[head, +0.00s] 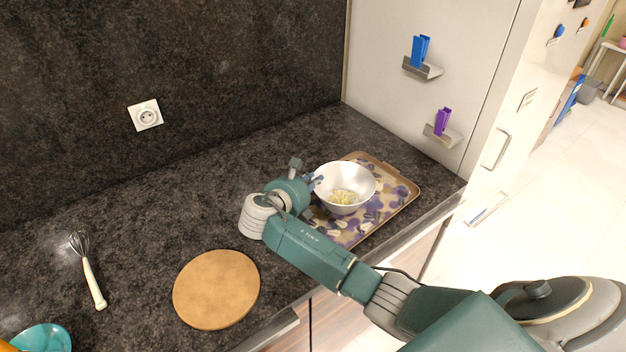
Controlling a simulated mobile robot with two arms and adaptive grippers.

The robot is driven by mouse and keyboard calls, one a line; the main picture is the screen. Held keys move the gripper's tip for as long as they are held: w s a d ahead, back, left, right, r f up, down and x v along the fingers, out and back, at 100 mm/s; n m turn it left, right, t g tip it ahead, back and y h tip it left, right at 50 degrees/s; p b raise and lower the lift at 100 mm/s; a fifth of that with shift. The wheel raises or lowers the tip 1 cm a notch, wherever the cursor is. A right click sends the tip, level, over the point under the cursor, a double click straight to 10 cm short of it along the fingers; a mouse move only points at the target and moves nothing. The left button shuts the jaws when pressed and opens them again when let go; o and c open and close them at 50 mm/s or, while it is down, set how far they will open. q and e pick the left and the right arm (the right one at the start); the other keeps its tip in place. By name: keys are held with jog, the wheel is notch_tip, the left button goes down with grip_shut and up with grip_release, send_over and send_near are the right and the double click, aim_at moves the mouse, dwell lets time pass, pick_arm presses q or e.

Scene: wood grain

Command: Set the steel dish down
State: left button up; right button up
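The steel dish (347,202) is a pale, shiny round bowl with small yellow pieces inside. It is upright, over or on the patterned tray (402,191); I cannot tell whether its base touches the tray. My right gripper (317,181) is at the dish's left rim, with its fingertips meeting the rim. The finger gap is small in the picture and partly hidden by the gripper body, so the grip is hard to make out. My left gripper is not in view.
A round wooden board (216,289) lies on the dark counter near the front edge. A whisk (88,270) lies at the left, with a teal bowl (42,339) at the bottom left corner. A white panel (430,60) with clips stands behind the tray. The counter's middle left is clear.

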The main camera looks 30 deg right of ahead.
jog(key=shift+o, duration=1.4)
jog(key=shift+r, duration=0.15)
jog(key=b+v, duration=0.2)
jog(key=v, duration=1)
